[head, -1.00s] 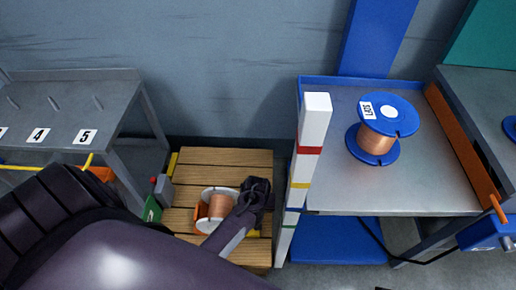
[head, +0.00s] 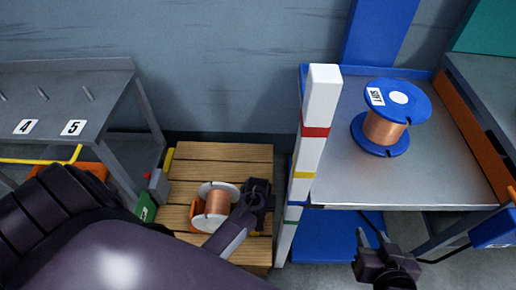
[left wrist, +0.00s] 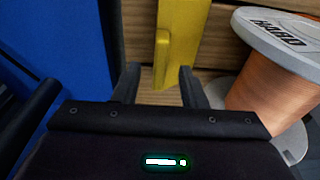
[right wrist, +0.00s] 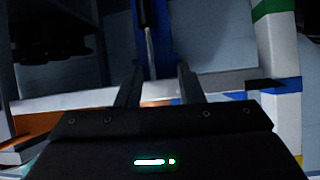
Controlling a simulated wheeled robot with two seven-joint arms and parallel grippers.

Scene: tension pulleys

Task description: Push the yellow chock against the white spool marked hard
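The white spool (head: 217,200) with copper wire stands on the slatted wooden pallet (head: 215,153). Its flange reads HARD in the left wrist view (left wrist: 285,35). The yellow chock (left wrist: 183,25) lies on the slats left of the spool in that view, apart from it, with a raised tab toward me. My left gripper (left wrist: 158,75) is open, its fingers either side of the tab with gaps visible. In the head view this gripper (head: 258,190) hides most of the chock, right of the spool. My right gripper (head: 385,265) is open and empty, low in front of the metal table.
A blue spool (head: 385,127) stands on the metal table (head: 430,185). A white post with coloured bands (head: 318,110) rises between pallet and table. An orange block (head: 196,214) sits left of the white spool. A numbered grey bench (head: 90,90) is at left.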

